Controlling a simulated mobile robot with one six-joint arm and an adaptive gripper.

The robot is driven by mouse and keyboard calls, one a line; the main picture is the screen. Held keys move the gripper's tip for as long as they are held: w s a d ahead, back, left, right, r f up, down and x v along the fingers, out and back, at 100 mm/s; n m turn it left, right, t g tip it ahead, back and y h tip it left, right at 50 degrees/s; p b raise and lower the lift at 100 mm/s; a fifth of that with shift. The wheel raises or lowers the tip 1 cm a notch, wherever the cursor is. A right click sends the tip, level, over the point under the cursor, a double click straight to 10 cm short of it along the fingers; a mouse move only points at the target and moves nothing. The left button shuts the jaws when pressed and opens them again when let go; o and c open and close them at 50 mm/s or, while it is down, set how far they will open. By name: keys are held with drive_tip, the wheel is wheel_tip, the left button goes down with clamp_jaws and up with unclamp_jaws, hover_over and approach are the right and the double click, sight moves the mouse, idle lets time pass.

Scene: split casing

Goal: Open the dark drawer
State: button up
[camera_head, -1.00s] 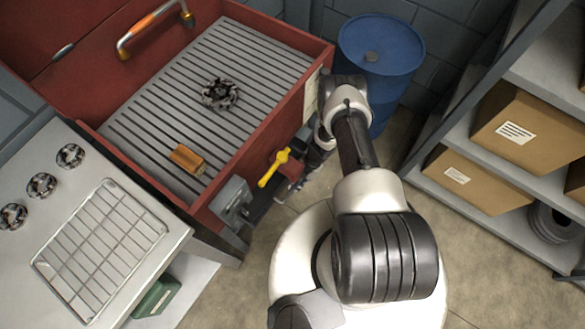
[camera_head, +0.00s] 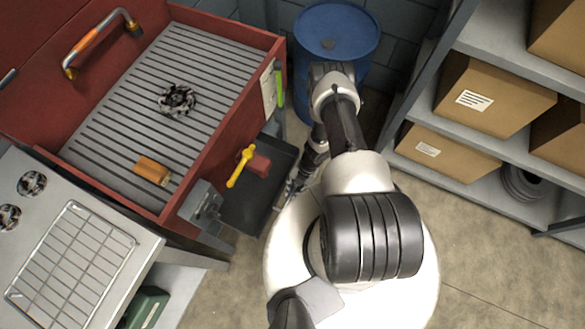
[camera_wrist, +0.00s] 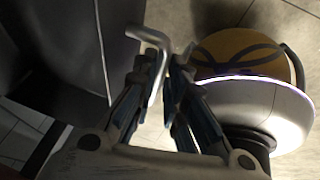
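The dark drawer (camera_head: 248,208) is pulled out from below the red washing unit, and its dark grey floor shows in the head view. It also shows as a dark tray with a front edge in the wrist view (camera_wrist: 62,45). A bent metal handle (camera_wrist: 150,36) sticks out from its front. My gripper (camera_wrist: 166,62) has its fingers close around this handle, with the bar between them. In the head view my gripper (camera_head: 294,187) is small at the drawer's front edge and partly hidden by my arm.
A red block (camera_head: 259,166) appears inside the drawer, near a yellow lever (camera_head: 240,166) on the red unit (camera_head: 215,150). A blue barrel (camera_head: 335,38) stands behind my arm. A shelf with cardboard boxes (camera_head: 490,90) is at right. Bare floor (camera_head: 480,250) lies at lower right.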

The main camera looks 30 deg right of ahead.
drive_tip(key=o, duration=0.4)
drive_tip(key=shift+r, duration=0.1)
drive_tip(key=v, duration=1.2)
drive_tip(key=shift+a, duration=0.1)
